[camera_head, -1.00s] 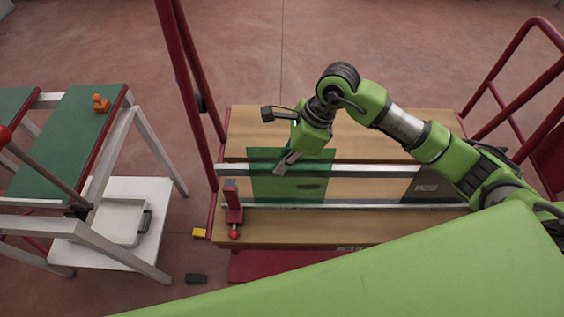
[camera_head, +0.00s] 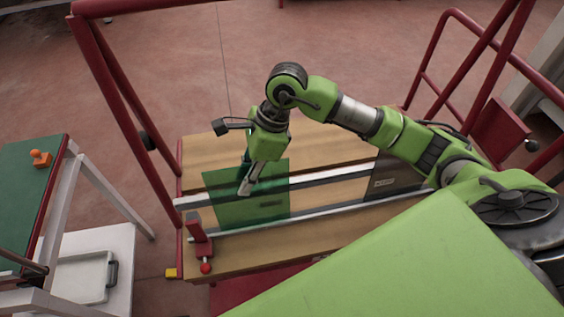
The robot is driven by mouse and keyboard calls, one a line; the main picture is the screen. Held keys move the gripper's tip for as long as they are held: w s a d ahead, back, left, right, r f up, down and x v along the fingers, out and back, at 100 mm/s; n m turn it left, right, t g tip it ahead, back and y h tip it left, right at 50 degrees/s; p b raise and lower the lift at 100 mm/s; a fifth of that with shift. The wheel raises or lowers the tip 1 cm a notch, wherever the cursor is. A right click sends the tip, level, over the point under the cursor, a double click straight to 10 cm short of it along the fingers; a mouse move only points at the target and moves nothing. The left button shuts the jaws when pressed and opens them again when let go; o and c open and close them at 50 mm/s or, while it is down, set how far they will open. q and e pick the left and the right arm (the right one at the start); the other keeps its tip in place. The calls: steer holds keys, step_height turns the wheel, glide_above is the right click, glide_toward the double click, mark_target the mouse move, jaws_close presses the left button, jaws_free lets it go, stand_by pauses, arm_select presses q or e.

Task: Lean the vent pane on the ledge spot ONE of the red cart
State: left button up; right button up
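A see-through green pane (camera_head: 273,197) stands at the left part of the red cart, its lower edge near the front metal rail. My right gripper (camera_head: 246,176) is at the pane's upper edge. One pale finger shows in front of the pane and a dark one appears behind it; I cannot tell whether they grip it. The red cart (camera_head: 330,245) has a wooden deck and metal rails. A dark grey pane (camera_head: 396,180) with a small label stands at its right part, partly hidden by my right arm. No spot marking is readable. My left gripper is out of view.
A red clamp-like stop (camera_head: 198,240) with a red knob is at the cart's left end. Red posts rise at both ends. At left are a green-topped table (camera_head: 25,205) with an orange object (camera_head: 41,158) and a white tray (camera_head: 85,278) below. The floor behind is clear.

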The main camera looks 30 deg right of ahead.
steer(key=d, duration=0.4)
steer(key=s+d, duration=0.1)
steer(key=d, duration=0.3)
steer(key=d+r, duration=0.1)
steer(key=d, duration=0.3)
steer(key=shift+s+d+r, duration=0.1)
steer(key=shift+s+d, duration=0.05)
steer(key=shift+d, duration=0.1)
